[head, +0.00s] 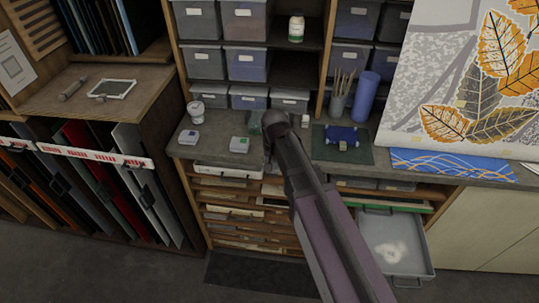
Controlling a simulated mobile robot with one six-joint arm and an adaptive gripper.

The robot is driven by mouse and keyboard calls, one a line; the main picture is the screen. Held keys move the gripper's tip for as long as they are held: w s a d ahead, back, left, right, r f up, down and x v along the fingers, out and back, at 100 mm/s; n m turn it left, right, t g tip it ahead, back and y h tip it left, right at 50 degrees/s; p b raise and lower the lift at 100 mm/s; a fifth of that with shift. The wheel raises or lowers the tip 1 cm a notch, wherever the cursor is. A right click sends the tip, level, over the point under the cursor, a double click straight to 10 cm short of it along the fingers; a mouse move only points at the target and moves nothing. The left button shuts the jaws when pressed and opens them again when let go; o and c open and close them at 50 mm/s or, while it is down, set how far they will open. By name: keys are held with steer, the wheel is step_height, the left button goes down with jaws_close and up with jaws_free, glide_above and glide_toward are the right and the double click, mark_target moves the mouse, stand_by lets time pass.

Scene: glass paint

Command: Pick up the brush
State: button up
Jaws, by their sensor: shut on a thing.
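My arm reaches up from the lower right to the counter, and its dark end with my gripper (274,123) is over the counter's middle. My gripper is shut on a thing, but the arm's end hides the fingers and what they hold. Several thin brushes (343,80) stand upright in a grey cup (338,106) at the back of the counter, right of my gripper and apart from it. I cannot make out a single brush at my gripper.
A blue roll (365,96) stands beside the cup. A dark green mat (326,153) bears a blue cloth-like item (341,134). Small white-lidded boxes (240,145) and a white cup (196,110) stand left. An open grey drawer (428,262) juts out below right.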

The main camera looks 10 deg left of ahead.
mark_target(274, 175)
steer(key=shift+s+d, duration=0.25)
steer(key=shift+s, duration=0.4)
steer(key=o, duration=0.5)
steer(key=c, duration=0.3)
step_height(274, 175, down, 4)
steer(key=b, duration=0.3)
steer(key=shift+r, duration=0.2)
steer(key=shift+c, duration=0.2)
steer(key=shift+r, duration=0.1)
